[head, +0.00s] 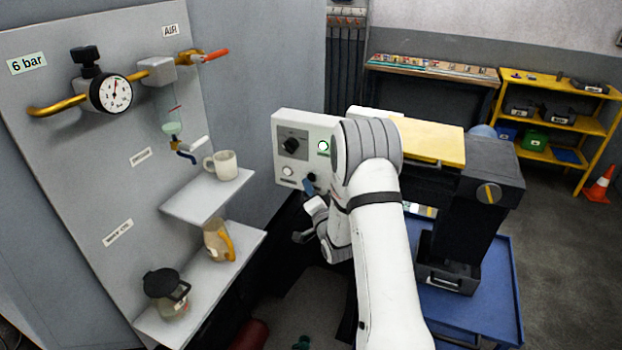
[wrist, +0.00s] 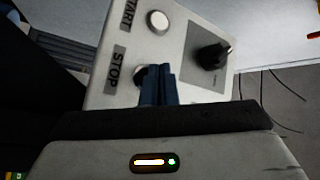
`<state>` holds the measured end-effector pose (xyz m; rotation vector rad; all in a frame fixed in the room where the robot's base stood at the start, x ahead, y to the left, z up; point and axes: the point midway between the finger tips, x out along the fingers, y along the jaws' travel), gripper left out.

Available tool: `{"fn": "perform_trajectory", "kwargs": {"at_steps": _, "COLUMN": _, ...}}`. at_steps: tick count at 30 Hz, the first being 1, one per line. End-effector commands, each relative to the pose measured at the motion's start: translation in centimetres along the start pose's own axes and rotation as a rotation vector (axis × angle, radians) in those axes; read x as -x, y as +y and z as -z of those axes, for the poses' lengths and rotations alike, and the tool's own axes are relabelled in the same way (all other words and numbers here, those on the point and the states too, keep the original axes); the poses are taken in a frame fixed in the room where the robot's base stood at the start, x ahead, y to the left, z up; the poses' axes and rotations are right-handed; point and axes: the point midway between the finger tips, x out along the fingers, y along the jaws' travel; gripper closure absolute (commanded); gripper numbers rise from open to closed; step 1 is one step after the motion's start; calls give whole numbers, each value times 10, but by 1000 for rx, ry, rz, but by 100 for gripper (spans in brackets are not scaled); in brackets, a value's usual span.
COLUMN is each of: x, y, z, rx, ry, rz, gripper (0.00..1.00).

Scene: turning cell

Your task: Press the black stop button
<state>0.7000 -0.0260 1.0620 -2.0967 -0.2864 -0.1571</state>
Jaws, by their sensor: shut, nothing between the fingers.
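The light grey control box (head: 310,125) stands left of my arm in the head view. In the wrist view its face (wrist: 187,30) fills the upper middle. The stop button (wrist: 138,74) sits beside the STOP label (wrist: 116,66); my fingers hide most of it. My gripper (wrist: 159,72) is shut and empty, its blue fingertips in front of the stop button. I cannot tell whether they touch it. In the head view my gripper (head: 309,183) is at the box's lower edge.
The white start button (wrist: 158,22) and black rotary knob (wrist: 212,57) are on the same face. Left are shelves with a mug (head: 222,164) and jugs (head: 166,292). A blue cart (head: 480,300) stands right of my arm.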

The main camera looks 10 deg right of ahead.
Motion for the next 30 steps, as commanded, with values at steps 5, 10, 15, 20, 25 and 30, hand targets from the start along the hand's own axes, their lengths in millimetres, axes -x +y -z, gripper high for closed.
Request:
{"fn": "perform_trajectory", "kwargs": {"at_steps": 5, "x": 0, "y": 0, "z": 0, "rx": 0, "ry": 0, "rz": 0, "gripper": 100}}
{"fn": "perform_trajectory", "kwargs": {"at_steps": 10, "x": 0, "y": 0, "z": 0, "rx": 0, "ry": 0, "rz": 0, "gripper": 100}}
{"fn": "perform_trajectory", "kwargs": {"at_steps": 15, "x": 0, "y": 0, "z": 0, "rx": 0, "ry": 0, "rz": 0, "gripper": 100}}
{"fn": "perform_trajectory", "kwargs": {"at_steps": 20, "x": 0, "y": 0, "z": 0, "rx": 0, "ry": 0, "rz": 0, "gripper": 100}}
{"fn": "perform_trajectory", "kwargs": {"at_steps": 25, "x": -2, "y": 3, "z": 1, "rx": 1, "ry": 2, "rz": 1, "gripper": 100}}
{"fn": "perform_trajectory", "kwargs": {"at_steps": 30, "x": -5, "y": 5, "z": 4, "rx": 1, "ry": 1, "rz": 0, "gripper": 100}}
